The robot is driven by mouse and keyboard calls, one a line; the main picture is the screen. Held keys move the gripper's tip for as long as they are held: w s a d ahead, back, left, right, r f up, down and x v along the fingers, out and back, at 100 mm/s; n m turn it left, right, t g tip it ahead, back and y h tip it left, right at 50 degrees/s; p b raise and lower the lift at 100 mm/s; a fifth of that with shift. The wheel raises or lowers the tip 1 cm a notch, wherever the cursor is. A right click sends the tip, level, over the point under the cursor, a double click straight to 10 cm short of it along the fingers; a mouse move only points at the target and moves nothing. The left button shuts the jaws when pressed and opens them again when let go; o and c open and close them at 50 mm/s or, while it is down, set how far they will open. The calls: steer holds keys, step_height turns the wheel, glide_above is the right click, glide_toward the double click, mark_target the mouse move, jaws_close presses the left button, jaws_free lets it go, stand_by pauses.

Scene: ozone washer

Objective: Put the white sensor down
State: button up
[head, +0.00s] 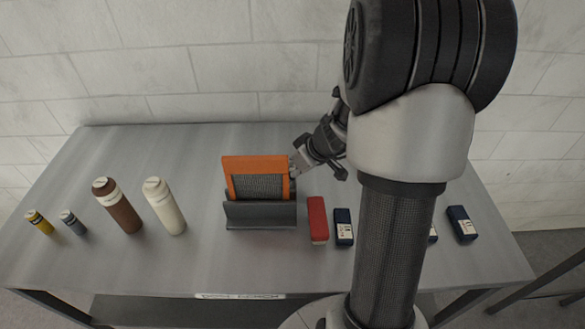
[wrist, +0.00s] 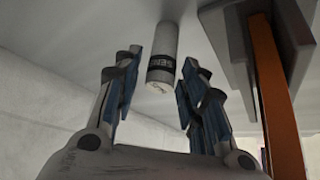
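The white sensor (wrist: 163,45) is a small white cylinder with a black lettered band, seen in the wrist view against the grey table top. It lies between the lines of my gripper's two fingers, with a visible gap on either side. My gripper (wrist: 160,62) is open, and its blue-padded fingers do not appear to touch the sensor. In the head view my gripper (head: 298,166) is low over the table, just right of the orange-framed panel (head: 255,163). I cannot make out the sensor clearly in the head view.
The orange panel stands in a dark grey holder (head: 260,214), close beside my gripper. A red box (head: 317,220) and dark blue boxes (head: 344,227) (head: 462,224) lie to the right. Brown (head: 117,206) and cream (head: 165,207) bottles and two small cylinders (head: 39,222) (head: 71,222) are left.

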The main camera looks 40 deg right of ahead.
steer(key=shift+o, duration=0.2)
steer(key=shift+r, duration=0.2)
steer(key=p+v, duration=0.4)
steer(key=v, duration=0.8)
